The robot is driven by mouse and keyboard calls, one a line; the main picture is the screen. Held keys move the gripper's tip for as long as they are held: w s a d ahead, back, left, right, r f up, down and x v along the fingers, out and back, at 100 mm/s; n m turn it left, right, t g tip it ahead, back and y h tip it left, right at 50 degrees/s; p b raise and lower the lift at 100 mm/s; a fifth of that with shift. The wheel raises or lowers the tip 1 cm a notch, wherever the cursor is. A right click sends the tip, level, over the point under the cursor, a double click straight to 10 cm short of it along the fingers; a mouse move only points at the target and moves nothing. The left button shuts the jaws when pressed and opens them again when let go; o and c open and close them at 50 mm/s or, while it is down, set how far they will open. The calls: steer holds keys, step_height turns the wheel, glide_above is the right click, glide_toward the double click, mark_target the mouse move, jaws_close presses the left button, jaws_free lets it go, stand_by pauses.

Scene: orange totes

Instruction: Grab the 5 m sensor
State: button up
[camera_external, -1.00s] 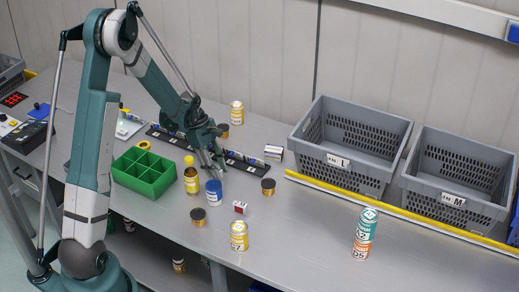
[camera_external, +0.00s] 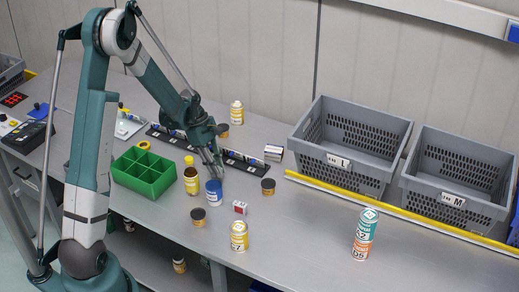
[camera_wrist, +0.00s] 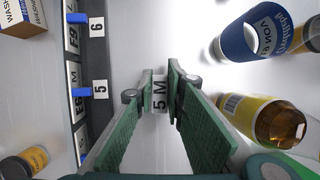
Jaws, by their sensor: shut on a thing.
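My gripper (camera_external: 215,172) is at the workbench, between the black sensor rack (camera_external: 245,161) and the blue-and-white can (camera_external: 214,192). In the wrist view its green fingers (camera_wrist: 160,78) are closed in on a small piece with a pale label reading "5 M", the 5 m sensor (camera_wrist: 160,95). Most of the sensor is hidden by the fingers. The rack also shows in the wrist view, at the left, with tags 5 and 6 and blue parts. In the external view the sensor is too small to make out.
An amber bottle (camera_external: 192,177) and the blue can stand close to my gripper. A green divided box (camera_external: 145,186) is at the left. Grey totes L (camera_external: 372,176) and M (camera_external: 444,213) stand behind a yellow strip at the right.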

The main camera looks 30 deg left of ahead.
steer(key=shift+r, duration=4.65)
